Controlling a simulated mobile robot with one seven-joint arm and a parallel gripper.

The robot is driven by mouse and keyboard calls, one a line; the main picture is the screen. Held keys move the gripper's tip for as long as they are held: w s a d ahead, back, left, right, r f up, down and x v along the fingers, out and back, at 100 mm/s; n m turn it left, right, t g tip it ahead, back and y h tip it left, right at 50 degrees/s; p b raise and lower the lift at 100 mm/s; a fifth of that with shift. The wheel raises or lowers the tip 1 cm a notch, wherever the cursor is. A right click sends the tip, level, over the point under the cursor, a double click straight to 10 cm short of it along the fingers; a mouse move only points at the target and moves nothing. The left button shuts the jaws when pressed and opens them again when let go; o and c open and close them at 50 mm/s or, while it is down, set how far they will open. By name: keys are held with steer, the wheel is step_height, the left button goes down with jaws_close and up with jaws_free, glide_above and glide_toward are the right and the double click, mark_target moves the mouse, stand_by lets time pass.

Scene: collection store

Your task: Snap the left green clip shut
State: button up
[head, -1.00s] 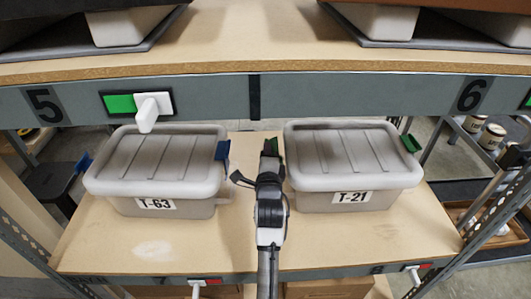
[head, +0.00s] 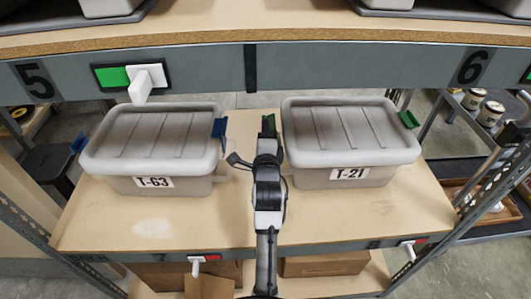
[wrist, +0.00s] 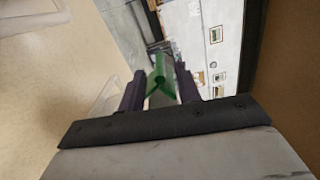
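The grey lidded bin T-21 (head: 350,150) stands on the right of the middle shelf. Its left green clip (head: 268,122) sticks up at the lid's left side, partly hidden by my gripper (head: 267,143). In the wrist view the green clip (wrist: 159,82) lies between the two dark fingers of my gripper (wrist: 160,90). The fingers are apart, with a gap showing on each side of the clip. Bin T-21's right green clip (head: 408,119) slants outward from the lid. Whether the left clip touches the bin's rim is hidden.
Grey bin T-63 (head: 152,155) with blue clips, one at its right end (head: 219,130), stands close on the left. The upper shelf's edge (head: 330,68) runs above both bins. A white switch (head: 143,82) juts from it. Bare shelf board (head: 200,225) lies in front.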

steer(key=s+b, duration=0.1)
steer(key=s, duration=1.1)
steer(key=shift+a, duration=0.15)
